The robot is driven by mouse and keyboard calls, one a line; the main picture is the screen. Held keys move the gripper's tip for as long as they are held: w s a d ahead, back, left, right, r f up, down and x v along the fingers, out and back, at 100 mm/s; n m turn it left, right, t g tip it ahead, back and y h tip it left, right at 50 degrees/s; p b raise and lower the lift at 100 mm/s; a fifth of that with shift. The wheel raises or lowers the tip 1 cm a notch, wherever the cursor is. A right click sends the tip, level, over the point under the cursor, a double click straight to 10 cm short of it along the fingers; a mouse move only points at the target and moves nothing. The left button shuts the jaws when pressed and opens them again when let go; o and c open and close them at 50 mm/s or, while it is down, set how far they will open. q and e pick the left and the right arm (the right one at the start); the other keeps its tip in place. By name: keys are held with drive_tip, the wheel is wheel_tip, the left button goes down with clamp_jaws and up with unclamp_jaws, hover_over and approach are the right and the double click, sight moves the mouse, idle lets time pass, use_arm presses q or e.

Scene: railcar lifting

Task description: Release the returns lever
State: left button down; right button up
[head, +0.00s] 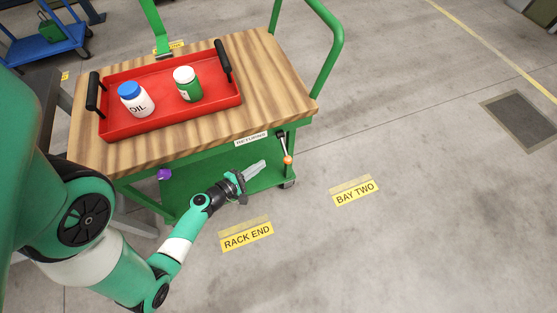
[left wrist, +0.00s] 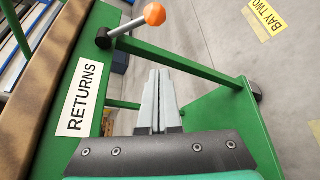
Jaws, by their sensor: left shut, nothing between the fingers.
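The returns lever (head: 284,147) is a grey rod with an orange knob on the front right of the green cart, beside the RETURNS label (head: 251,139). In the left wrist view the lever (left wrist: 130,26) runs from a dark pivot to its orange knob, beyond the fingertips; the RETURNS label (left wrist: 79,98) is left of the fingers. My left gripper (head: 264,163) is shut and empty, just left of the knob in the head view. The fingers show pressed together in the left wrist view (left wrist: 159,73), with a visible gap to the lever. My right gripper is not in view.
The cart's wooden top (head: 286,85) holds a red tray (head: 170,126) with a white oil bottle (head: 136,99) and a green jar (head: 187,84). A purple knob (head: 164,174) is at the front left. Floor labels read RACK END (head: 247,236) and BAY TWO (head: 354,192). Floor at right is clear.

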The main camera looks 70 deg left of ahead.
sight(284, 149)
use_arm(q)
drive_tip(key=w+p, duration=0.1)
drive_tip(key=w, duration=0.6)
drive_tip(key=shift+w+r, duration=0.15)
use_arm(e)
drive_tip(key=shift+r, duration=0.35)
